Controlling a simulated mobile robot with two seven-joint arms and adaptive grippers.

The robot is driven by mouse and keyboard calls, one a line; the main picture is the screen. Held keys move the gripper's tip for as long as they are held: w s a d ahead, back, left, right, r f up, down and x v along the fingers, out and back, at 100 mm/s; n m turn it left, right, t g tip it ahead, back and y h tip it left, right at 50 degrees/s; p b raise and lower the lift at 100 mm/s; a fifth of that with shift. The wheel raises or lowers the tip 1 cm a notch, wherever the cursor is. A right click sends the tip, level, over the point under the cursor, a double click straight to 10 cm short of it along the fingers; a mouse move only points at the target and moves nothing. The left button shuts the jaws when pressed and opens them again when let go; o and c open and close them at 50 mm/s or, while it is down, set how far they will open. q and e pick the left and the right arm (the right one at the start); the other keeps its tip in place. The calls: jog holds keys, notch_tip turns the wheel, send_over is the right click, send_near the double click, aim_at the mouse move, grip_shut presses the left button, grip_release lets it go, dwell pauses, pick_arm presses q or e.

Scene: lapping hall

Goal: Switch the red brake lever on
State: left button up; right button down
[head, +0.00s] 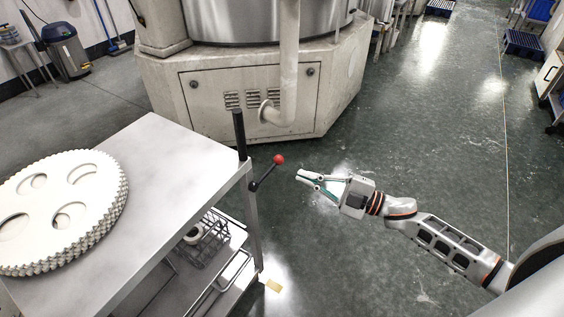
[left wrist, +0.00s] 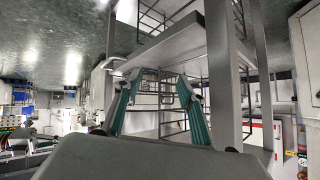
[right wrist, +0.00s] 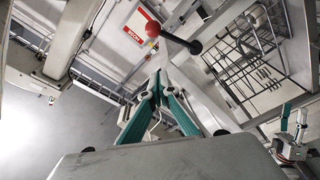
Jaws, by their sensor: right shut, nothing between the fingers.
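In the right wrist view the red ball (right wrist: 152,29) and black rod (right wrist: 178,41) show beyond my fingertips. My right gripper (head: 302,175) is shut and empty, just right of and below the ball in the head view, with a gap between. My left gripper (left wrist: 160,80) has its fingers spread, empty, facing the cart's frame. It is not visible in the head view.
A stack of white toothed discs (head: 60,210) lies on the cart top. A wire basket (head: 205,238) sits on its lower shelf, and a black upright handle (head: 239,135) rises at the corner. A large machine (head: 230,90) stands behind. The floor to the right is open.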

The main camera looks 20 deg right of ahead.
aim_at(276, 165)
jog(key=x, duration=0.9)
jog(key=shift+w+a, duration=0.1)
jog(key=shift+w+d+f+b, duration=0.2)
jog(key=shift+w+f+b, duration=0.1)
jog(key=shift+f, duration=0.1)
jog(key=shift+w+d+f+b, duration=0.15)
jog(key=shift+w+f, duration=0.15)
jog(key=shift+f, duration=0.15)
pick_arm(q)
jog(key=shift+w+d+r, duration=0.1)
jog(key=shift+w+d, duration=0.3)
jog(key=shift+w, duration=0.05)
pick_arm(e)
jog(key=shift+w+d+f, duration=0.15)
jog(key=shift+w+d, duration=0.05)
jog(key=shift+d, duration=0.25)
jog(key=shift+w+d+f, duration=0.2)
jog(key=shift+d, duration=0.25)
pick_arm(q)
jog(key=shift+s, duration=0.1)
